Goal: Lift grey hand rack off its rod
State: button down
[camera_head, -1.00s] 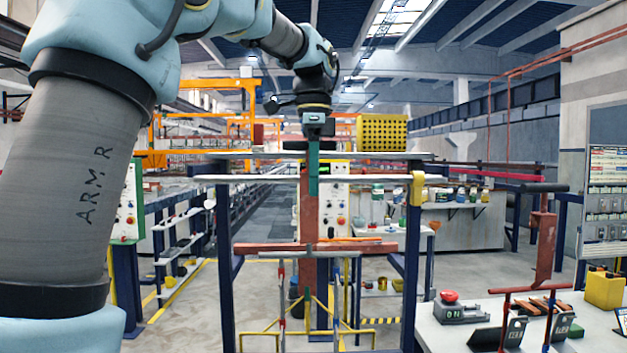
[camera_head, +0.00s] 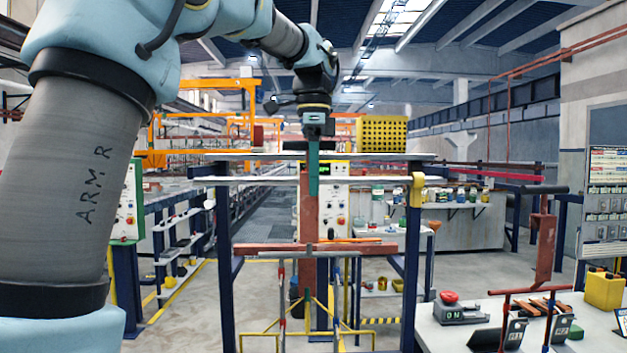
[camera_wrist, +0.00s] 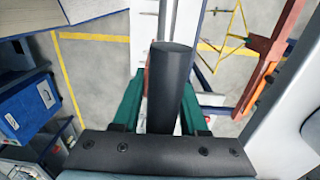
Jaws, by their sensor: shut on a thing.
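My gripper (camera_head: 313,188) points straight down at the frame's near rod (camera_head: 270,180), its long green fingers reaching to about rod height. In the wrist view a dark grey round bar (camera_wrist: 172,85) lies between the green fingers; it looks like the grip of the grey hand rack. The fingers are shut on it. Most of the rack is hidden in the head view. Below, a rust-red crossbar (camera_head: 360,248) and thin grey, red and yellow bars hang inside the frame. I cannot tell whether the rack touches the rod.
Dark blue posts (camera_head: 412,270) flank my gripper, with a yellow clamp (camera_head: 417,188) on the right. A yellow perforated basket (camera_head: 382,133) stands behind on the top shelf. A bench (camera_head: 450,335) at right holds a red-button box (camera_head: 449,308) and a red rack (camera_head: 546,245).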

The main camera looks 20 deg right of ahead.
jog(key=shift+r+p, duration=1.8)
jog(key=s+a+b, duration=0.2)
jog(key=s, duration=0.4)
dwell(0.4)
jog(key=s+a+b, duration=0.2)
jog(key=s, duration=0.6)
jog(key=shift+s+a+b, duration=0.15)
jog(key=shift+a+b, duration=0.1)
jog(key=shift+b, duration=0.05)
dwell(0.4)
